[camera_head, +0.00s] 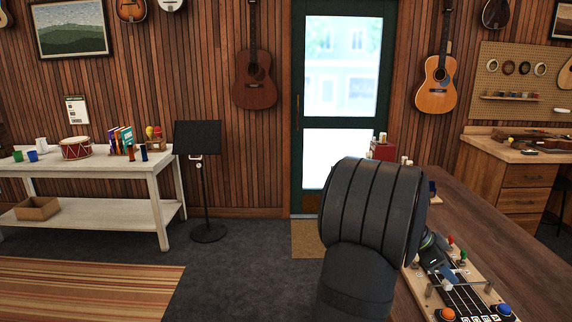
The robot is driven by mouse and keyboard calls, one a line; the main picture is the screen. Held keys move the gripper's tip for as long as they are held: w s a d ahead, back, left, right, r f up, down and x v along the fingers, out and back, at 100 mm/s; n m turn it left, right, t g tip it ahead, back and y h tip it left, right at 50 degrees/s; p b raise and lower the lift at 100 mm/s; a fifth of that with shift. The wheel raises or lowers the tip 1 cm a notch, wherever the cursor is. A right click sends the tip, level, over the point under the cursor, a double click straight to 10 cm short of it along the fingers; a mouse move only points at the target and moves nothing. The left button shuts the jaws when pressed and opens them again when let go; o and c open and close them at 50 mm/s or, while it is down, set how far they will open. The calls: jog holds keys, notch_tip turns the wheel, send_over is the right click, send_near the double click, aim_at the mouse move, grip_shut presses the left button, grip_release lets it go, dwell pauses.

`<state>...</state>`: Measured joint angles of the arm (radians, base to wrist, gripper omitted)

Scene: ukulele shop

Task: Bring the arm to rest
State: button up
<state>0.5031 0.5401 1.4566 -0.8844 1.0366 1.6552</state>
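My arm shows as a thick dark link with a ribbed joint in front of the workbench. My gripper (446,274) is small in this view, mostly behind that joint, and points down over a wooden board (473,274). The board has dark strings, metal posts and coloured knobs. I cannot tell whether the gripper is open or shut, whether it touches the board, or whether it holds anything.
The dark wooden workbench (515,255) has a bare stretch right of the board. A red box (383,151) stands at its far end. A music stand (199,145) and a white table (110,175) are at left. The dark floor between is clear.

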jog(key=shift+x, duration=1)
jog(key=shift+a+r, duration=0.1)
jog(key=shift+r, duration=0.05)
